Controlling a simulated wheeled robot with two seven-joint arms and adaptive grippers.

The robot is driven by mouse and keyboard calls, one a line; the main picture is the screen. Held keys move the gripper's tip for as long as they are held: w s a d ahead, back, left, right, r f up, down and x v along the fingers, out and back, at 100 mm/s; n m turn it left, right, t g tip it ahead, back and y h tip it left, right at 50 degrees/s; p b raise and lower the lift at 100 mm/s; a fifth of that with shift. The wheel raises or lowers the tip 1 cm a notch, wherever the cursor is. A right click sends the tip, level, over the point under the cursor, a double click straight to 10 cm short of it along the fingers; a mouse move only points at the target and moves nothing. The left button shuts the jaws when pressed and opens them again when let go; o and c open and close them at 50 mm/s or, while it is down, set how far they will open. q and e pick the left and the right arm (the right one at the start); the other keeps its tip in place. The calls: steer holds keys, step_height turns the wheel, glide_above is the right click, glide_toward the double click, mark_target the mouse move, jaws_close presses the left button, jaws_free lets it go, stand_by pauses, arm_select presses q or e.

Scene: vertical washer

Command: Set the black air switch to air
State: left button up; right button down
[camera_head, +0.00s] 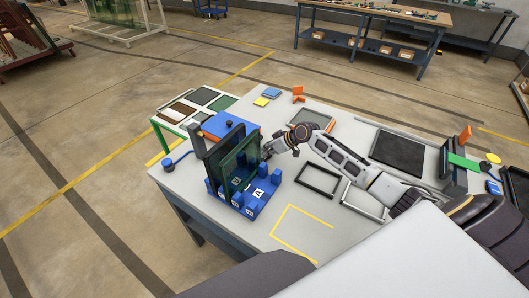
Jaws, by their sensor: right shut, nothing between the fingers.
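My right arm reaches in from the right across the table, and my right gripper (266,151) is shut and empty. It is beside the upright dark glass panels (235,160) in the blue rack (262,198), at their right side. I cannot tell whether it touches the glass. A small black knob-like part (229,123) shows on the blue box (218,126) behind the panels. It may be the black air switch, but it is too small to tell its setting. My left gripper is not in view.
A small blue device (168,164) with a cable sits at the left edge. The yellow-marked area (303,232) at the front is clear.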

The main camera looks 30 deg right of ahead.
mark_target(268, 158)
steer(key=shift+w+d+r, duration=0.15)
steer(key=shift+d, duration=0.1)
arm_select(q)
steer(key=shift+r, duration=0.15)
arm_select(e)
steer(key=shift+r, duration=0.25)
steer(key=shift+a+r+p, duration=0.2)
steer(key=shift+r+p, duration=0.75)
steer(key=shift+p, duration=0.05)
steer(key=shift+a+r+p, duration=0.15)
steer(key=shift+r+p, duration=0.75)
steer(key=shift+p, duration=0.05)
steer(key=shift+s+d+r+b, duration=0.15)
steer(key=shift+s+d+r, duration=0.05)
steer(key=shift+s, duration=0.2)
steer(key=shift+s+d+r+b, duration=0.15)
steer(key=shift+s+r, duration=0.05)
steer(key=shift+s, duration=0.2)
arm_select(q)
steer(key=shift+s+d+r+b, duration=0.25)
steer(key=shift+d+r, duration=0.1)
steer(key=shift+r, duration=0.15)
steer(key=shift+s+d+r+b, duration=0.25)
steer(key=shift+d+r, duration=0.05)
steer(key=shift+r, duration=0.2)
arm_select(e)
steer(key=s+d+r, duration=0.2)
steer(key=s+r, duration=0.3)
steer(key=r, duration=0.1)
steer(key=shift+s, duration=0.2)
